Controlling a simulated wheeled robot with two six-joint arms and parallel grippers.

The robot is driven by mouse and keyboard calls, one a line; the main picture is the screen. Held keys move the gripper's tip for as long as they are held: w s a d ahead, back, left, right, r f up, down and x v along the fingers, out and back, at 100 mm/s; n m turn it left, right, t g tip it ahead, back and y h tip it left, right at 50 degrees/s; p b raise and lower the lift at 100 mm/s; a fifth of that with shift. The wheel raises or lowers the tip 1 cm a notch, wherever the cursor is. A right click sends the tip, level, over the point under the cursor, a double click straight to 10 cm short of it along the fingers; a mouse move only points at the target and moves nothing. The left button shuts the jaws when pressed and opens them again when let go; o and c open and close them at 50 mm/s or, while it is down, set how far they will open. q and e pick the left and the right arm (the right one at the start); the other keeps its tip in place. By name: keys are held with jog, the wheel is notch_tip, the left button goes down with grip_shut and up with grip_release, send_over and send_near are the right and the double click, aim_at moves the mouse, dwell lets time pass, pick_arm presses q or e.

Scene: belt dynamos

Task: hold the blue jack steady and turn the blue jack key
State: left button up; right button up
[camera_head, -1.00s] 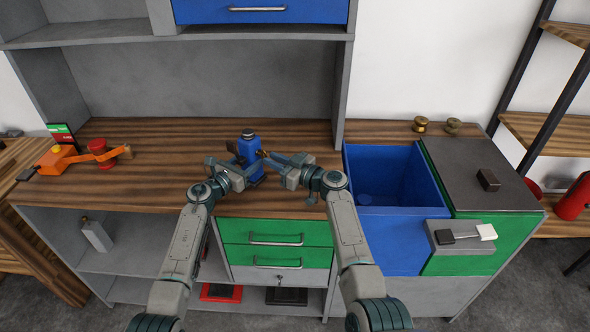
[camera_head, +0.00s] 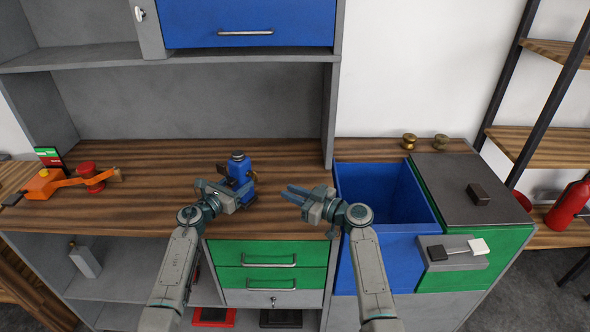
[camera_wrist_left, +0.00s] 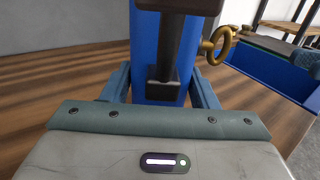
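The blue jack (camera_head: 239,171) stands upright on the wooden worktop. It fills the middle of the left wrist view (camera_wrist_left: 158,60), with a dark bar on its near face. The brass jack key (camera_wrist_left: 222,44) sticks out of its right side, its ring end outward. My left gripper (camera_head: 232,193) has its fingers on both sides of the jack's lower part and appears closed on it; the fingertips are hidden behind the jack. My right gripper (camera_head: 292,194) is to the right of the jack, apart from the key, with a gap between its fingers and nothing in them.
An orange device with a red knob (camera_head: 87,170) sits at the worktop's left. A blue open bin (camera_head: 385,190) is right of my right gripper. Two brass pieces (camera_head: 409,141) stand behind the bin. Green drawers (camera_head: 270,254) are below the worktop's front edge.

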pick_arm(q)
jog(key=o, duration=0.4)
jog(key=shift+s, duration=0.1)
